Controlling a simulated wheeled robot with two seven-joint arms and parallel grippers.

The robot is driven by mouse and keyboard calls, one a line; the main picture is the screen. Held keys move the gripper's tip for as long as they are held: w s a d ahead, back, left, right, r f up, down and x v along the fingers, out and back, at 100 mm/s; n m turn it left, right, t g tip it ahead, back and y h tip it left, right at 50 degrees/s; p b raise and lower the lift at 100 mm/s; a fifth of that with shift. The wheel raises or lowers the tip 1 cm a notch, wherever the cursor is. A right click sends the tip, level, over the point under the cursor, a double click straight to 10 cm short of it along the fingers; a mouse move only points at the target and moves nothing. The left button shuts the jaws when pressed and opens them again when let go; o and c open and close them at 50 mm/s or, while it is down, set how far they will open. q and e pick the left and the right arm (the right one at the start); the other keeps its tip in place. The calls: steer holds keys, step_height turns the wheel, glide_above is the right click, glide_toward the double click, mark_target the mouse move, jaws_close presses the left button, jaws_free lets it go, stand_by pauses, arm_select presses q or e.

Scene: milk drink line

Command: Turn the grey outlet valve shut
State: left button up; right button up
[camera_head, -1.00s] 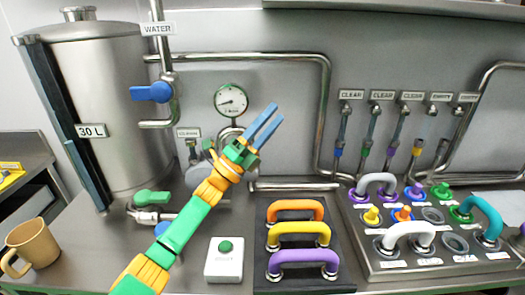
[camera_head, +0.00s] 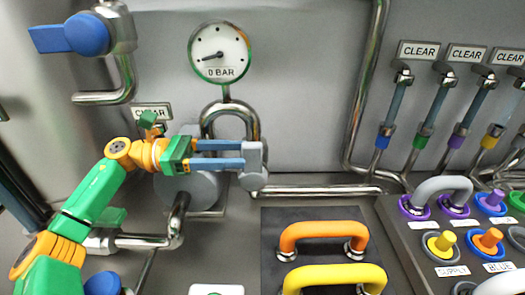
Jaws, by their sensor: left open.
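The grey outlet valve handle (camera_head: 254,168) sits on the pipework below the pressure gauge, just right of the round grey pump body (camera_head: 195,185). It points downward, with its lower end rounded. My left gripper (camera_head: 243,155) comes in from the left with its two blue fingers spread apart, one above the other. The fingertips reach the left edge of the grey handle. I cannot tell whether they touch it or lie in front of it. My gripper and wrist cover part of the pump. My right gripper is not in view.
The pressure gauge (camera_head: 219,53) above reads 0 BAR. A blue valve (camera_head: 88,33) is at the upper left. Orange (camera_head: 323,231) and yellow (camera_head: 335,275) handles stand on a dark panel below right. A connector panel with a grey hose loop (camera_head: 441,187) is at the right.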

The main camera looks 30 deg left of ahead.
mark_target(266, 177)
arm_select(q)
steer(key=p+x, duration=0.1)
steer(key=x, duration=0.1)
steer(key=p+x, duration=0.3)
steer(key=x, duration=0.1)
steer(key=shift+s+d+r, duration=0.1)
steer(key=shift+d+r, duration=0.1)
steer(key=shift+d, duration=0.25)
steer(key=shift+d+f, duration=0.2)
steer(key=shift+f, duration=0.05)
jaws_close()
stand_by(0.6)
